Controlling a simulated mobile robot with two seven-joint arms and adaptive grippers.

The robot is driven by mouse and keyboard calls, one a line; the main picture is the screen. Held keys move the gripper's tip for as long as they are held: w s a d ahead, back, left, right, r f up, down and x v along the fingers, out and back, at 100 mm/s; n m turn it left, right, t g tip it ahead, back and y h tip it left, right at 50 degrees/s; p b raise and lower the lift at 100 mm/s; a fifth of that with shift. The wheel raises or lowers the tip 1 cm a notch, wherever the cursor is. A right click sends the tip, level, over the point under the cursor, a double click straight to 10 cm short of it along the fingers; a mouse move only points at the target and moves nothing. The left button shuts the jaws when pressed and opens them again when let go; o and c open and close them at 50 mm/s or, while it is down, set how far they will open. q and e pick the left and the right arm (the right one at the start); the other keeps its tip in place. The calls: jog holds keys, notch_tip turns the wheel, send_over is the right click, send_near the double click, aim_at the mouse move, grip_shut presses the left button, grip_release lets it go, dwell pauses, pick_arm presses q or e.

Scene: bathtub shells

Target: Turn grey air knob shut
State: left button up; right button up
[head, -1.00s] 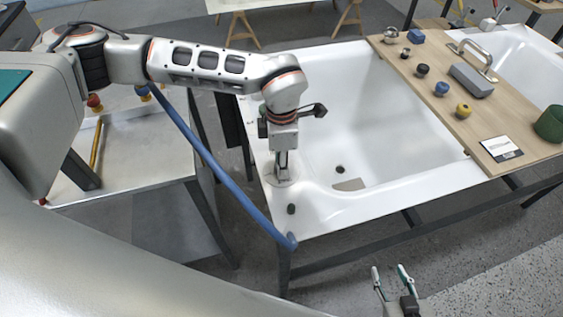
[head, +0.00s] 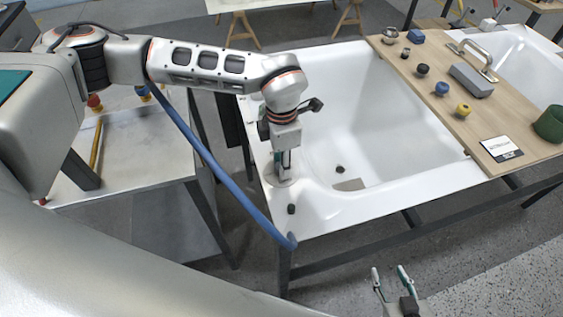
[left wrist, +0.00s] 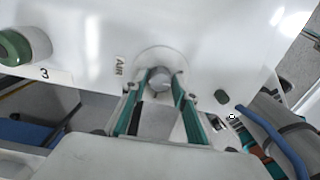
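The grey air knob (left wrist: 160,78) stands on a round pale plate on the white tub rim, beside an "AIR" label (left wrist: 120,66), in the left wrist view. The teal fingers of my left gripper (left wrist: 162,76) lie on both sides of the knob, their tips against it. In the head view my left gripper (head: 284,168) points down onto the round plate (head: 279,176) at the tub's near left corner, and hides the knob. My right gripper (head: 389,271) is open and empty above the floor, in front of the tub.
The white bathtub (head: 350,210) rests on a dark frame. A small dark knob (head: 291,209) is on the rim near my left gripper. A green knob (left wrist: 20,45) sits by a "3" label. A wooden board (head: 450,110) with several knobs lies across the tub's right side.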

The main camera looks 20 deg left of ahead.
pick_arm(q)
jog(key=shift+o, duration=0.6)
jog(key=shift+r, duration=0.15)
notch_tip(320, 180, up, 12)
dwell(0.6)
